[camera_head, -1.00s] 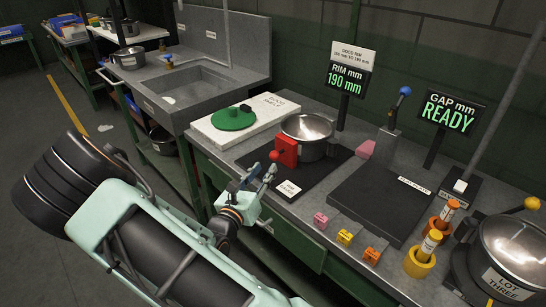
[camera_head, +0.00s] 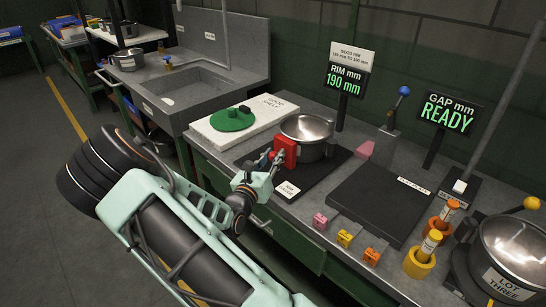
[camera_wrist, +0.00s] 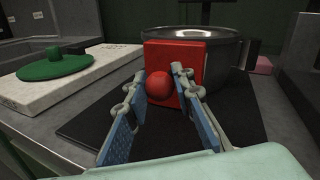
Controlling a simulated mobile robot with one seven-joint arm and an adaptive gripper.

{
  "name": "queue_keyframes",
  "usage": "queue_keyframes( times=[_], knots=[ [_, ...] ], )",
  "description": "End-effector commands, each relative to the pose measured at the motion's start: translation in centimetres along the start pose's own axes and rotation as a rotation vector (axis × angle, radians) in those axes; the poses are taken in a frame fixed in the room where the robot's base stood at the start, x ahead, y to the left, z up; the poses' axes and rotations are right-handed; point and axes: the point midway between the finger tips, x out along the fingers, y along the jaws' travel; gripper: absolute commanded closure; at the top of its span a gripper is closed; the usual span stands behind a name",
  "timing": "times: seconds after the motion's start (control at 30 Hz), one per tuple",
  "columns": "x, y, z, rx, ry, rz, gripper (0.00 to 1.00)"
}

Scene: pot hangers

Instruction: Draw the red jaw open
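The red jaw (camera_head: 289,150) is an upright red block with a round red knob (camera_wrist: 159,86) on its near face. It stands at the near side of a steel pot (camera_head: 306,128) on the black rim gauge mat (camera_head: 316,176); the pot also shows behind the jaw in the wrist view (camera_wrist: 222,48). My gripper (camera_wrist: 160,100) is open, with one blue-padded finger on each side of the knob. Gaps show between the fingers and the knob in the wrist view. Whether the jaw touches the pot is hidden.
A rim display (camera_head: 345,80) reads 190 mm; a gap display (camera_head: 447,113) reads READY. A white shelf board with a green lid (camera_head: 232,119) lies left of the mat. Pink, yellow and orange blocks (camera_head: 344,238) line the front edge. A dark plate (camera_head: 379,203) lies right.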

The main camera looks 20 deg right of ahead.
Motion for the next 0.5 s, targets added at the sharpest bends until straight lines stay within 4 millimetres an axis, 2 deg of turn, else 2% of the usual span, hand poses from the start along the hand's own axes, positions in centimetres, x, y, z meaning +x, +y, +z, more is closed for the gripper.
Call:
queue_keyframes(
  times=[0.03,0.1,0.37,0.5],
  knots=[
    [0.0,0.1,0.0,0.000,0.000,0.002,0.93],
    [0.0,0.1,0.0,0.000,0.000,0.002,1.00],
    [-0.1,0.2,0.1,0.001,0.000,0.003,1.00],
    [-2.0,1.1,0.4,0.002,0.001,0.010,1.00]
  ],
)
